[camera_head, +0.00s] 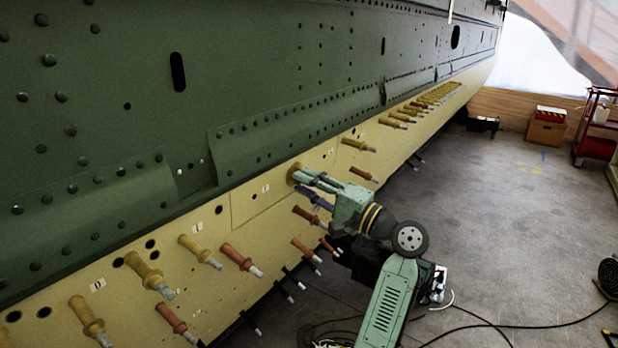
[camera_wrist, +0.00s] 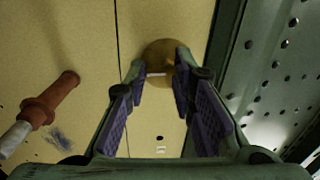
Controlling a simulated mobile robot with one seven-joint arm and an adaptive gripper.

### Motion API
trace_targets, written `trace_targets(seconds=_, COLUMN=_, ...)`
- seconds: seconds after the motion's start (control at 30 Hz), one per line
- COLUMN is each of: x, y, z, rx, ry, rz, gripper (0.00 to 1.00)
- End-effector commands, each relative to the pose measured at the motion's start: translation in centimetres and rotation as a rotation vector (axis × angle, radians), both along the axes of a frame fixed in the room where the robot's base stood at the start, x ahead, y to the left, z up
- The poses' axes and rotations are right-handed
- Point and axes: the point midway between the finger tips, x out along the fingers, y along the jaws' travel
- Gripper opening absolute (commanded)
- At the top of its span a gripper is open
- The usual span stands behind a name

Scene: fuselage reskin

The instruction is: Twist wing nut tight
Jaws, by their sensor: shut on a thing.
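The wing nut (camera_wrist: 158,50) shows in the wrist view as a round brass-brown piece against the yellow panel (camera_wrist: 85,30). In the head view a tan round part of it (camera_head: 294,172) shows at the panel, just beyond my fingertips. My gripper (camera_head: 307,184) reaches up and left to the panel. In the wrist view my gripper (camera_wrist: 160,74) has its two purple-padded fingers on either side of the nut, shut on it. The fingertips hide the nut's sides, and its wings cannot be made out clearly.
A red-brown fastener (camera_wrist: 48,102) sticks out left of my fingers in the wrist view. Several yellow and red-brown fasteners (camera_head: 241,258) line the yellow strip. The green fuselage skin (camera_head: 330,60) rises above. Open floor (camera_head: 500,220) lies to the right, with cables (camera_head: 520,325) on it.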

Motion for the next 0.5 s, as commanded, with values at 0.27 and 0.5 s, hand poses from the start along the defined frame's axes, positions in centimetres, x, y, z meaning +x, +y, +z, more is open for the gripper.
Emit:
trace_targets(seconds=0.27, x=-0.13, y=0.47, z=1.38, rx=0.05, ry=0.033, rz=0.018, gripper=0.0)
trace_targets(seconds=0.5, x=-0.12, y=0.43, z=1.29, rx=0.055, ry=0.04, rz=0.02, gripper=0.0)
